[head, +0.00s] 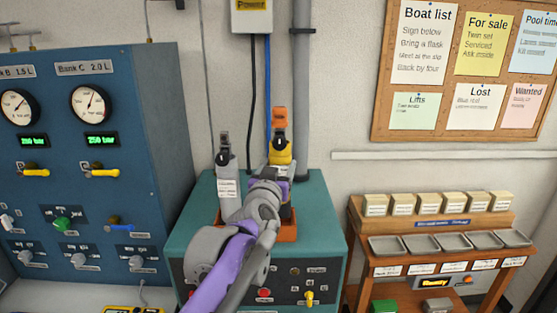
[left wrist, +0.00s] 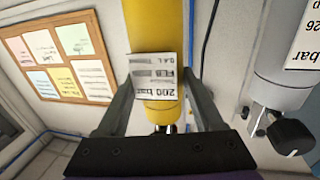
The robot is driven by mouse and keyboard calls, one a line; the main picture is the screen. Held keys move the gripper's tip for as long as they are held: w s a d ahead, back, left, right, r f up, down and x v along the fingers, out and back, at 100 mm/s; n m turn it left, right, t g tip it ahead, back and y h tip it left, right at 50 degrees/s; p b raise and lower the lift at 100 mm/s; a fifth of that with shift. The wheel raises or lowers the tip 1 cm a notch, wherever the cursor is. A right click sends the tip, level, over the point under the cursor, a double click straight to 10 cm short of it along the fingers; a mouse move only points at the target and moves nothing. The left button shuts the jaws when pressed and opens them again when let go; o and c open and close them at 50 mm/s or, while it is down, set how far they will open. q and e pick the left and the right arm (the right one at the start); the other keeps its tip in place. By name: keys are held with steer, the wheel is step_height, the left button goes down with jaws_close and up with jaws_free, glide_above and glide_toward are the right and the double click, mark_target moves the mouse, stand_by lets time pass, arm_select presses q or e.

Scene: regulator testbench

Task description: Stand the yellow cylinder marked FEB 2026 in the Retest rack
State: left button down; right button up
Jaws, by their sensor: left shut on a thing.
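The yellow cylinder (head: 282,157) stands upright over the teal cabinet, with a black valve on top. My right gripper is in neither view. No Retest rack label is readable.
A grey cylinder (head: 226,170) stands close on the left; it also shows in the left wrist view (left wrist: 285,85). An orange tray (head: 288,233) is on the teal cabinet (head: 195,224). A blue gauge panel (head: 139,130) is left, a wooden shelf (head: 361,237) with trays right.

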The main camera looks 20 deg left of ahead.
arm_select(q)
steer(key=shift+f+b, duration=0.85)
steer(key=shift+f, duration=1.65)
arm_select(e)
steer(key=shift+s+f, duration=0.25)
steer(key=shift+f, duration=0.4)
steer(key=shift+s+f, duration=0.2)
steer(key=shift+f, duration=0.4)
arm_select(q)
steer(key=shift+f, duration=0.65)
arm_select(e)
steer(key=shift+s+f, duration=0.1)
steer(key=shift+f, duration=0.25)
arm_select(q)
steer(key=shift+c, duration=0.2)
jaws_free()
steer(key=shift+s, duration=0.1)
steer(key=shift+o, duration=0.2)
steer(key=s+b, duration=0.2)
steer(key=s, duration=0.8)
steer(key=shift+s+d, duration=0.35)
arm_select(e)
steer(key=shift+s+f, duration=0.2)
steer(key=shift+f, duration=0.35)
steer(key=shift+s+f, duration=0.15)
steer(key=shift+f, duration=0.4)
